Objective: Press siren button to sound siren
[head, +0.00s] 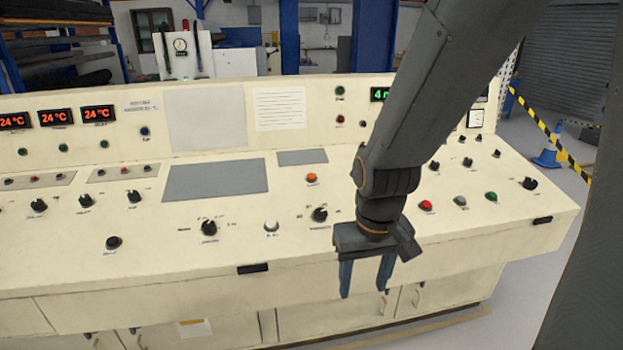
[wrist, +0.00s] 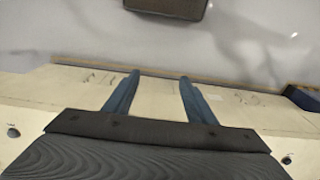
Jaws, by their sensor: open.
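A long cream control console (head: 100,250) fills the head view, with many buttons and knobs on its sloped top. An orange button (head: 312,178), a white button (head: 271,225), a red button (head: 426,205), a grey button (head: 460,201) and a green button (head: 491,197) stand on it. I cannot read which label marks the siren. My gripper (head: 364,292) is open and empty, with fingers pointing down in front of the console's front edge. In the wrist view my gripper (wrist: 160,76) has its two blue fingers apart with nothing between them. My arm hides part of the panel.
Black knobs (head: 320,214) stand close to the buttons. Red temperature displays (head: 56,117) are on the upright back panel at left.

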